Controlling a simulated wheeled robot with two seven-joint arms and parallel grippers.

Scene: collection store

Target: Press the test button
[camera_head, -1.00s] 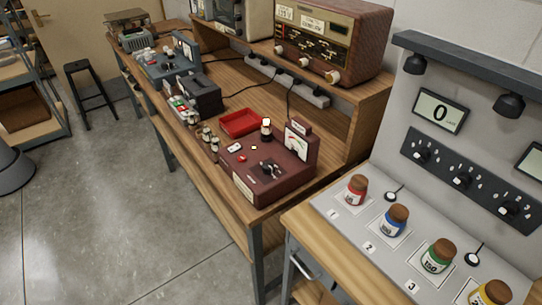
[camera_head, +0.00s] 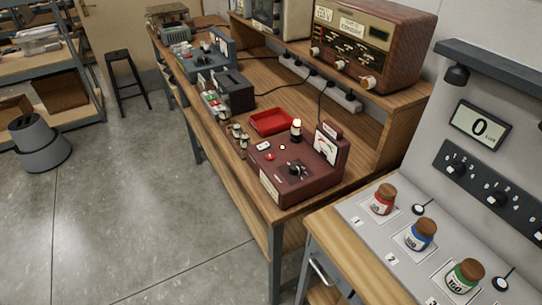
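A maroon tester box (camera_head: 272,185) stands on the wooden workbench near its front end. Its top carries a small red button (camera_head: 269,157), a white switch or label (camera_head: 263,147), a dark knob (camera_head: 295,169) and a glowing bulb (camera_head: 296,125) on a dark socket. A meter with a pale dial (camera_head: 325,148) rises at its right side. The lettering is too small to read, so I cannot tell which part is marked test. Neither of my grippers is in view.
A red tray (camera_head: 272,122) and several small tubes stand beside the tester on the workbench (camera_head: 330,103). A radio (camera_head: 370,45) sits on the raised shelf. At the lower right, a counter holds several labelled jars.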

